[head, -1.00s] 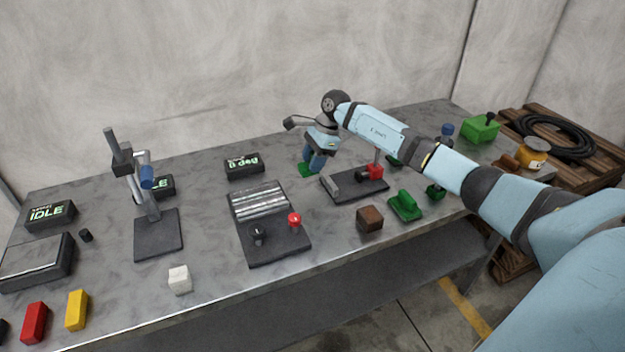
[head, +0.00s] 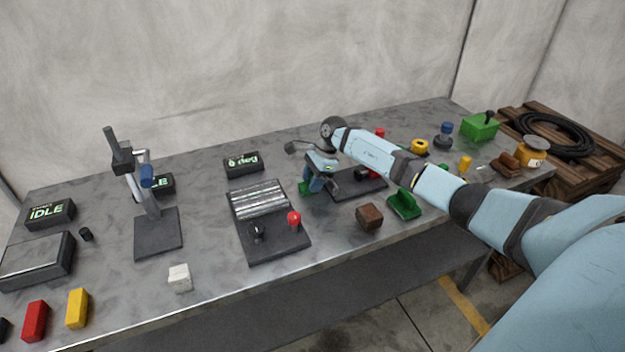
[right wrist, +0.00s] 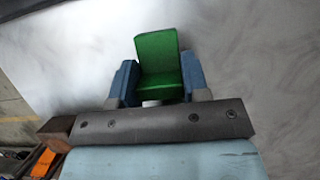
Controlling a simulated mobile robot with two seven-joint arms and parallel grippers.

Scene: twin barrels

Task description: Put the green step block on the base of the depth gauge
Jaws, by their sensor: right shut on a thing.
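My right gripper (head: 313,187) is shut on the green step block (head: 304,188), between the ridged plate fixture and the dark vise-like fixture. In the right wrist view the step block (right wrist: 160,62) sits between the two blue fingers (right wrist: 158,82), its tall back and lower step showing. I cannot tell how far it is above the table. The depth gauge, a grey post with a blue-tipped arm (head: 146,178), stands at the left on a flat dark base (head: 158,240). The base is bare in front of the post. My left gripper is not in view.
A ridged plate fixture (head: 258,200) with a red knob (head: 293,218) lies between my gripper and the gauge. A white cube (head: 180,278) lies in front of the gauge base. A brown block (head: 369,217) and a green part (head: 404,204) lie right of my gripper.

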